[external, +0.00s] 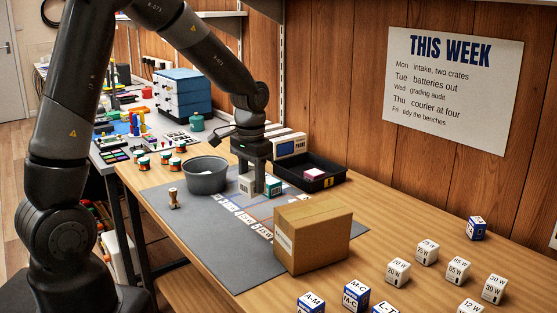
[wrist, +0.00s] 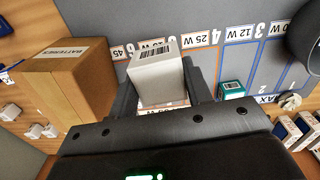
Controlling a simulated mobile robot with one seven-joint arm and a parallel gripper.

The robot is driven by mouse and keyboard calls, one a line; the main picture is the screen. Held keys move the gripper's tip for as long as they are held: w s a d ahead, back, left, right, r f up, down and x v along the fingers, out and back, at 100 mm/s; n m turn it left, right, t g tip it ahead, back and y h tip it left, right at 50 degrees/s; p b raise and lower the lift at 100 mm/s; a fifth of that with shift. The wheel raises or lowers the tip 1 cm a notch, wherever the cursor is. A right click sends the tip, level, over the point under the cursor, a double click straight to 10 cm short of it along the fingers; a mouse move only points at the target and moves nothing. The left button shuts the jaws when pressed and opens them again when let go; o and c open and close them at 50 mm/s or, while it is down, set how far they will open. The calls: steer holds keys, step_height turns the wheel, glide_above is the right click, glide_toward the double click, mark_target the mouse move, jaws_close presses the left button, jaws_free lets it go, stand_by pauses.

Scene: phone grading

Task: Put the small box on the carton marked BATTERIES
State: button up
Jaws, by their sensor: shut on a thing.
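The small white box (external: 246,185) is between the fingers of my gripper (external: 256,176), low over the grey mat. The brown carton (external: 312,240) stands to the right of my gripper in the external view, at the mat's edge.
A teal-and-white box (external: 272,187) stands close to my gripper on the marked mat (external: 190,225). A grey bowl (external: 205,178) is to the left, a black tray (external: 322,182) behind. Several white cubes (external: 398,272) are on the table at the right. The carton's top is clear.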

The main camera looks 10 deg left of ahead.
steer(key=shift+m, duration=0.3)
steer(key=s+d+r, duration=0.2)
steer(key=s+d, duration=0.1)
steer(key=s+d+r, duration=0.2)
steer(key=s+d, duration=0.1)
steer(key=d, duration=0.1)
steer(key=s+d+r, duration=0.2)
steer(key=s+d, duration=0.1)
steer(key=d, duration=0.1)
steer(key=shift+s+d+r, duration=0.2)
steer(key=shift+s+r, duration=0.15)
steer(key=shift+r, duration=0.05)
steer(key=s+d+r, duration=0.6)
steer(key=s, duration=0.4)
glide_above(312, 209)
step_height(312, 209, down, 7)
steer(key=shift+s+d+f, duration=0.1)
steer(key=shift+s, duration=0.05)
steer(key=shift+f, duration=2.05)
steer(key=shift+f, duration=0.15)
steer(key=o, duration=1)
